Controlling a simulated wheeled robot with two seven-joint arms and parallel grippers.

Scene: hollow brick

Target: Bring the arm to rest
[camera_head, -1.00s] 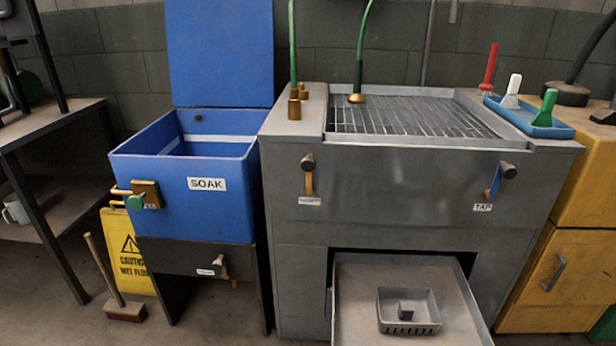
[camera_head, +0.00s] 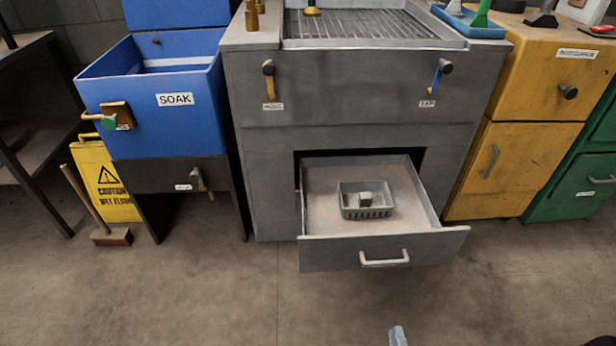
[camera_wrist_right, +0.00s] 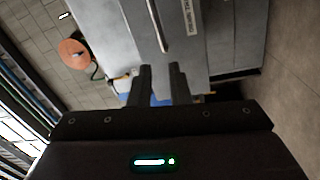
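My right gripper (camera_wrist_right: 162,68) shows in the right wrist view with its two dark fingers apart and nothing between them. Behind the fingers are pale cabinet fronts, seen tilted, with a bar handle (camera_wrist_right: 157,25). In the head view a small pale tip (camera_head: 398,336) pokes in at the bottom edge; it may be part of my right gripper, but too little shows to tell. My left gripper is in neither view.
The grey station's drawer (camera_head: 385,250) stands pulled out, holding a grey basket (camera_head: 366,212) with a small grey block (camera_head: 366,198). A blue SOAK tub (camera_head: 190,125) is left. A brush (camera_head: 110,236) and yellow sign (camera_head: 120,200) stand on the floor. The front floor is clear.

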